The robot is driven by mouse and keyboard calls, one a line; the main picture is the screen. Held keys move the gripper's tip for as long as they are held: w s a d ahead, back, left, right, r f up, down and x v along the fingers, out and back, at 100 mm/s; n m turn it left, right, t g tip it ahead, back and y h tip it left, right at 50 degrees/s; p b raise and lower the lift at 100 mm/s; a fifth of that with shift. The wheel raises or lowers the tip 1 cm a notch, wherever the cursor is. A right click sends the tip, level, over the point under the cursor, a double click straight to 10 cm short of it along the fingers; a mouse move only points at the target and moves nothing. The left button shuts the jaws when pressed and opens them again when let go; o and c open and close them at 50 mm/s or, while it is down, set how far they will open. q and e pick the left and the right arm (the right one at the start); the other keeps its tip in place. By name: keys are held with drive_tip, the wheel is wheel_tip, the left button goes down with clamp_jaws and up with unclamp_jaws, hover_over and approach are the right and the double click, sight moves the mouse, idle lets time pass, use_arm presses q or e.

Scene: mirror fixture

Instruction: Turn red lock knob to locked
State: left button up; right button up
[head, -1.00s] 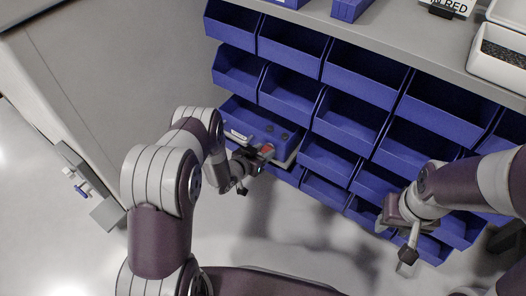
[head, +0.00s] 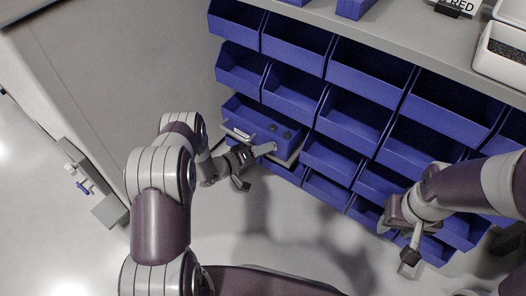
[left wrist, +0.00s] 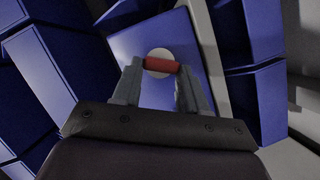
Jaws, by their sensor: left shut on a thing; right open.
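The red lock knob (left wrist: 161,64) is a short red bar on a pale round disc (left wrist: 158,54), set in the face of a blue box, in the left wrist view. My left gripper (left wrist: 160,76) is shut on it, one finger at each end of the bar. In the head view the blue box (head: 256,121) has a pale handle-like strip and dark round knobs. My left gripper (head: 258,160) is at its front lower right and hides the red knob there. My right gripper (head: 398,238) is open and empty, in front of the lower right bins.
Rows of blue bins (head: 362,75) stand around the box, under a grey shelf top (head: 420,35). A pale panel (head: 110,70) is at the left. The floor (head: 285,235) between my arms is clear.

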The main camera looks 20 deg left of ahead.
use_arm(q)
drive_tip(key=shift+a+f+n+t+h+b, duration=0.15)
drive_tip(key=shift+n+h+b, duration=0.25)
drive_tip(key=shift+n, duration=0.45)
drive_tip(key=shift+d+f+n+t+h+b, duration=0.1)
drive_tip(key=shift+f+n+t+h+b, duration=0.1)
drive_tip(key=shift+n+b, duration=0.45)
drive_tip(key=shift+a+f+n+t+h+b, duration=0.15)
drive_tip(key=shift+n+h+b, duration=0.15)
drive_tip(key=shift+n, duration=0.7)
drive_tip(key=shift+d+n, duration=0.1)
drive_tip(key=shift+n, duration=0.2)
drive_tip(key=o, duration=1.1)
drive_tip(key=shift+c, duration=0.2)
drive_tip(key=shift+r, duration=0.1)
